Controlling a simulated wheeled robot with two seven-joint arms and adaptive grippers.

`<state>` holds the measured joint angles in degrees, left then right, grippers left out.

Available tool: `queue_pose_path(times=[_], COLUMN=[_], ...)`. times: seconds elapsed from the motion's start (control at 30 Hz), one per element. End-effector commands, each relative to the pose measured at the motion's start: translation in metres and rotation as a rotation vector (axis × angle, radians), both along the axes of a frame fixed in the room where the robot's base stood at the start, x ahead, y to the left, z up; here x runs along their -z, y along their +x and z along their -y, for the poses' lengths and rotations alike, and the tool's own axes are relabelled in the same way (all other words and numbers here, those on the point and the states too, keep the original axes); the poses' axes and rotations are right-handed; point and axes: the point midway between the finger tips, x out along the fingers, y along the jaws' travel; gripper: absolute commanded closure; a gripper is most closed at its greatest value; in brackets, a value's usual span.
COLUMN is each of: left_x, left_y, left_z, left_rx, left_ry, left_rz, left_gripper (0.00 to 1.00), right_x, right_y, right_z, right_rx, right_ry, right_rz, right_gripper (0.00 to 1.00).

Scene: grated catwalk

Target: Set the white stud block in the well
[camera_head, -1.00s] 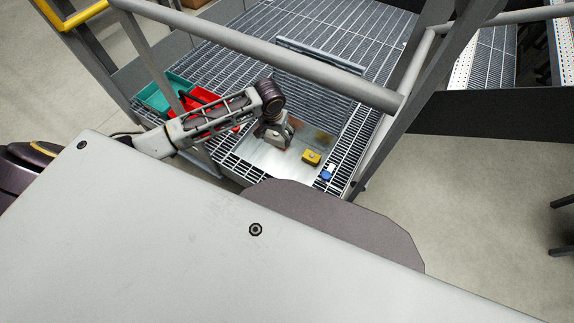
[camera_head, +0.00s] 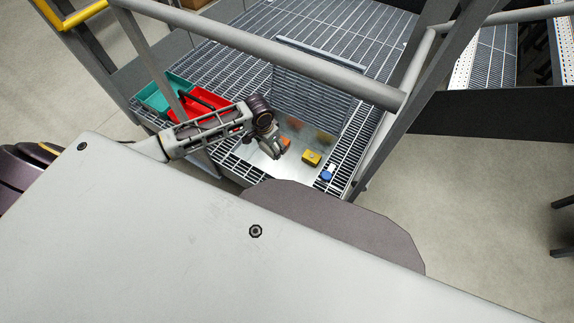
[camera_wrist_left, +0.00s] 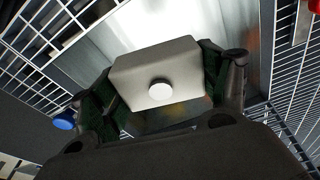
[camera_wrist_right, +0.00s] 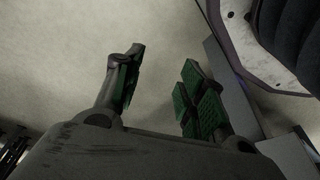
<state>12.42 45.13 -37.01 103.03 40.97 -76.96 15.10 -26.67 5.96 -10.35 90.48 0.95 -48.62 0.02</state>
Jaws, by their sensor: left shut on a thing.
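The white stud block (camera_wrist_left: 140,65) is a pale block with a round white stud (camera_wrist_left: 160,92) on the face toward the left wrist camera. My left gripper (camera_wrist_left: 158,76) is shut on it, one finger on each side. In the head view my left gripper (camera_head: 274,150) is over the shiny metal plate (camera_head: 254,157), beside an orange block (camera_head: 285,142); the white block cannot be made out there. My right gripper (camera_wrist_right: 158,75) is open and empty, with bare floor behind it. I cannot make out the well.
A yellow block (camera_head: 312,157) and a blue piece (camera_head: 327,174) stand right of my left gripper. A teal bin (camera_head: 152,102) and a red bin (camera_head: 222,101) sit to the left on the grating. Grey rails (camera_head: 260,50) cross above the catwalk.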

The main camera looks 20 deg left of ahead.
Motion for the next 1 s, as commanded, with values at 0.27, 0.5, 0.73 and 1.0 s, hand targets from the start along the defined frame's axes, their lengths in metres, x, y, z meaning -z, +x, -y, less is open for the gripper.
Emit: queue_pose_path(times=[0.27, 0.5, 0.73, 1.0], left_x=[0.001, 0.001, 0.002, 0.002], left_y=[0.007, 0.012, 0.016, 0.021], left_z=[0.004, 0.006, 0.009, 0.013], left_rx=[0.147, 0.276, 0.399, 0.546], left_ry=[-0.002, -0.001, 0.000, -0.001], left_rz=[0.001, 0.002, 0.001, 0.001], left_gripper=[0.51, 0.51, 0.51, 0.51], right_x=[-0.007, -0.012, -0.014, -0.015], right_y=[0.004, 0.005, 0.004, 0.002], right_z=[-0.001, -0.002, -0.002, -0.001], right_rx=[-0.001, -0.002, -0.003, -0.004], right_ry=[0.000, -0.001, -0.003, -0.005], right_rz=[-0.004, -0.012, -0.022, -0.038], right_gripper=[0.60, 0.60, 0.60, 0.60])
